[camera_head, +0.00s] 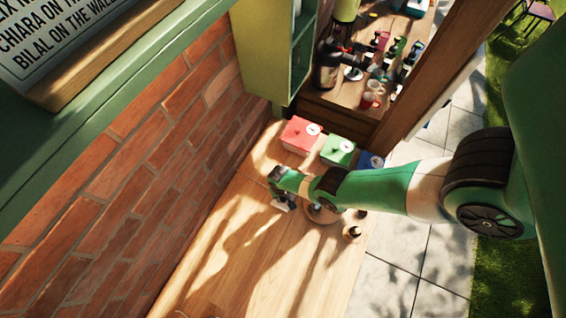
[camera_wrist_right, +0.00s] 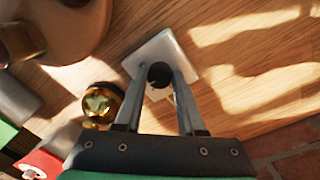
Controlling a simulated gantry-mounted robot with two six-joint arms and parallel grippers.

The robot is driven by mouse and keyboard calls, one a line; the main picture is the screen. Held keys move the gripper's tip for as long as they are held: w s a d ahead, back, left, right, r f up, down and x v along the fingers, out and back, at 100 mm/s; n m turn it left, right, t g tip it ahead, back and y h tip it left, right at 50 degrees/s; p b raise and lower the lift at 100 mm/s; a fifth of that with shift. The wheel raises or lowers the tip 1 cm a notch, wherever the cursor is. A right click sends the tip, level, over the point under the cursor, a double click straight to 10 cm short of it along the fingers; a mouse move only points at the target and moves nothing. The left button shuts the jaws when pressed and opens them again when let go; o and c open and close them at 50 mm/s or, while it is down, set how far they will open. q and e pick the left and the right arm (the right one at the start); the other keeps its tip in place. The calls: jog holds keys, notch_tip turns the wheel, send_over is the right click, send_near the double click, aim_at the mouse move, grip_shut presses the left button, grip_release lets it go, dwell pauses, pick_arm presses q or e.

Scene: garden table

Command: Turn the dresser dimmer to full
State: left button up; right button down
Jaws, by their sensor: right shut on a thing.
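The dimmer is a white square plate (camera_wrist_right: 178,50) with a round black knob (camera_wrist_right: 158,73), seen in the right wrist view on the wooden table. My right gripper (camera_wrist_right: 163,82) has its two fingers on either side of the knob and is shut on it. In the head view the gripper (camera_head: 281,198) points down at the table, and only a bit of the white plate (camera_head: 286,207) shows beneath it. No marking on the dimmer is readable, so its setting cannot be told. My left gripper is in neither view.
A shiny brass ball-shaped thing (camera_wrist_right: 101,103) stands close beside the plate. A round brown object (camera_head: 323,213) is near my wrist. Red (camera_head: 299,136), green (camera_head: 338,151) and blue (camera_head: 371,160) boxes stand behind. A brick wall (camera_head: 130,180) borders the left. The near tabletop (camera_head: 265,275) is clear.

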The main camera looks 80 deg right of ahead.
jog(key=m, duration=0.5)
jog(key=shift+m, duration=0.3)
jog(key=m, duration=0.5)
jog(key=shift+d+y, duration=0.1)
jog(key=shift+y, duration=0.2)
jog(key=c, duration=0.5)
grip_release()
